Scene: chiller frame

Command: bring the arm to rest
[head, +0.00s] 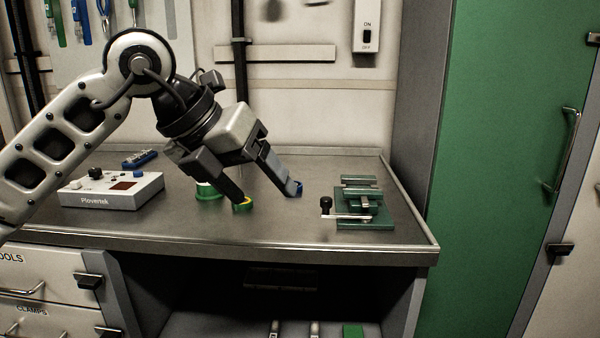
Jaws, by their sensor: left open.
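My left arm (62,135) comes in from the left. My left gripper (266,194) points down and to the right over the workbench (330,247), its two fingers spread wide apart with nothing seen between them. One fingertip is in front of or close to a small yellow-and-green item (243,205). The other overlaps a small blue item (299,188). I cannot tell whether either finger touches them. My right gripper is not in view.
A green vise (365,208) stands at the bench's right. A white Plovertek box (112,190), a blue item (140,159) and a partly hidden green item (208,191) are at the left. A green cabinet door (500,150) stands right of the bench. The bench's front right is clear.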

